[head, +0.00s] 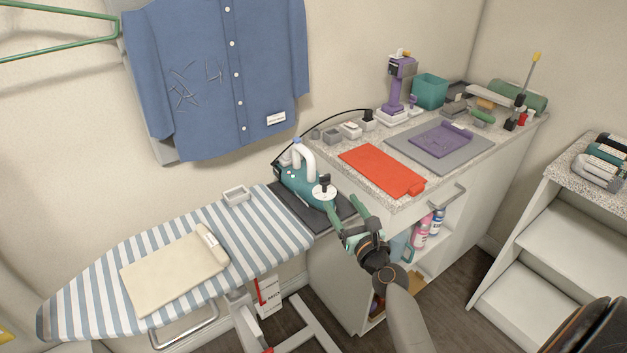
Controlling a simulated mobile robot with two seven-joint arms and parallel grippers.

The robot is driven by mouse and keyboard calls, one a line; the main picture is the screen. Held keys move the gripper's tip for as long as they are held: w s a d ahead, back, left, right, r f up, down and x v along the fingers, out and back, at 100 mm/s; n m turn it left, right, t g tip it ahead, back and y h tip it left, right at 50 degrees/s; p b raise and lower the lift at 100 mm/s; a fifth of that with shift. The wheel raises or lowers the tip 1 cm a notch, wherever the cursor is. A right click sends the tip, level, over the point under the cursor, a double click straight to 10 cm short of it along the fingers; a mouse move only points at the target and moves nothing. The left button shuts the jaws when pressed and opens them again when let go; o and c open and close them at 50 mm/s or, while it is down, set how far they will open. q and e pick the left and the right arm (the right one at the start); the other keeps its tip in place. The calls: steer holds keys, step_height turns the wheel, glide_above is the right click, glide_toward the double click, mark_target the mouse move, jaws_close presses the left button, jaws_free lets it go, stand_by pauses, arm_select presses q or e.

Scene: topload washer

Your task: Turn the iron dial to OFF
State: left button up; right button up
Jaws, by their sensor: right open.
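The teal iron (297,182) with a white handle rests on a dark pad (291,205) at the right end of the ironing board. Its dial (323,191) is a white disc with a black knob, on the end of the iron facing me. The dial's markings are too small to read. My right gripper (344,205) has green fingers, spread apart and empty, just right of and below the dial. I cannot tell whether a fingertip touches the iron. My left gripper is not in view.
The striped ironing board (90,270) holds a folded cream cloth (170,273) and a small grey tray (236,194). The speckled counter (335,150) behind holds a red cloth (380,170) and several items. A black cord runs from the iron to the counter. A blue shirt (215,80) hangs behind.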

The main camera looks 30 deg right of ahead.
mark_target(325, 178)
steer(key=w+b, duration=0.1)
steer(key=w, duration=0.3)
steer(key=w+d+b, duration=0.1)
steer(key=w, duration=0.2)
steer(key=w+d+b, duration=0.1)
steer(key=w, duration=0.3)
steer(key=shift+w+d, duration=0.15)
steer(key=shift+w, duration=0.15)
steer(key=shift+c, duration=0.2)
jaws_close()
